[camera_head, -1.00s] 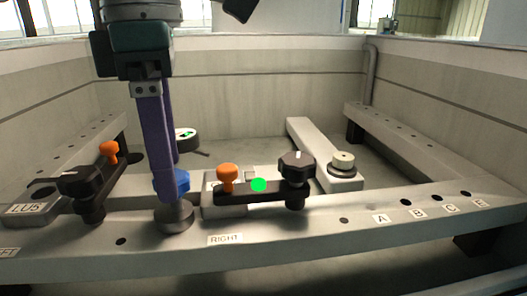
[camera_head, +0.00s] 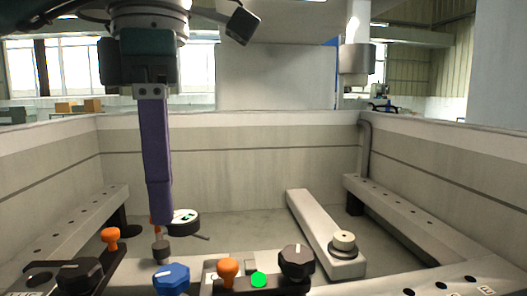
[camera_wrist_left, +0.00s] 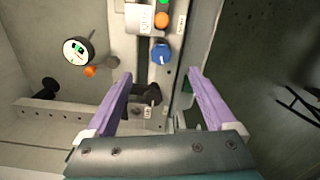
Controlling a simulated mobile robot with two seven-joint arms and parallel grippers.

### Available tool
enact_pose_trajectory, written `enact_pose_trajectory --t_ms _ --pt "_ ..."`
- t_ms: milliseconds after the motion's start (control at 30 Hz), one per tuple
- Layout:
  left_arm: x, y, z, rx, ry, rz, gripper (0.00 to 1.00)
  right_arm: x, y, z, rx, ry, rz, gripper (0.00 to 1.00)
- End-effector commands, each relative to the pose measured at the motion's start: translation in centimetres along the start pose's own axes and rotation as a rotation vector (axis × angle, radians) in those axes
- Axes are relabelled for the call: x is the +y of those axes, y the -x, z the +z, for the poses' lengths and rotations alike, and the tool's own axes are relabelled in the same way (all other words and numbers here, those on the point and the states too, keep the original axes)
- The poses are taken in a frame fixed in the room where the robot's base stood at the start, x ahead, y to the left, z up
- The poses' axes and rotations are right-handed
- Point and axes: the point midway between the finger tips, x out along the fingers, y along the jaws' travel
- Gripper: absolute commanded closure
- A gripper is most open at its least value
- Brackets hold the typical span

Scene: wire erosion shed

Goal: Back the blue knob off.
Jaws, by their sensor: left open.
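The blue knob (camera_head: 171,279) stands on the front rail near the bottom of the head view. It also shows in the left wrist view (camera_wrist_left: 161,53), just beyond the fingertips. My left gripper (camera_head: 160,222) hangs from above with purple fingers, its tips higher in the picture than the knob and apart from it. In the left wrist view the two fingers (camera_wrist_left: 160,73) are wide apart with nothing held between them. My right gripper is not in view.
An orange-topped knob (camera_head: 228,270), a green dot (camera_head: 259,280) and a black knob (camera_head: 297,262) lie right of the blue knob. Another black knob (camera_head: 80,276) and orange knob (camera_head: 111,236) are left. A round dial (camera_head: 183,221) stands behind. The tank's middle floor is open.

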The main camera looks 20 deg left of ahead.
Motion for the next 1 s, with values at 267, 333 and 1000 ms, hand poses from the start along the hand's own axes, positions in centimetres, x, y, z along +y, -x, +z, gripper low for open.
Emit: enact_pose_trajectory --t_ms 267,333,1000 --pt "0.2 -2.3 -0.2 0.006 0.238 -0.002 0.11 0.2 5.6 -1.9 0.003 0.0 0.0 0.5" --pt "0.2 -3.1 -0.3 0.004 0.255 0.0 0.11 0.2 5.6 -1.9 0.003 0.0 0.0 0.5" --pt "0.3 -12.6 -0.2 0.003 0.253 0.002 0.11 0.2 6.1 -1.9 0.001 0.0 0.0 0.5"
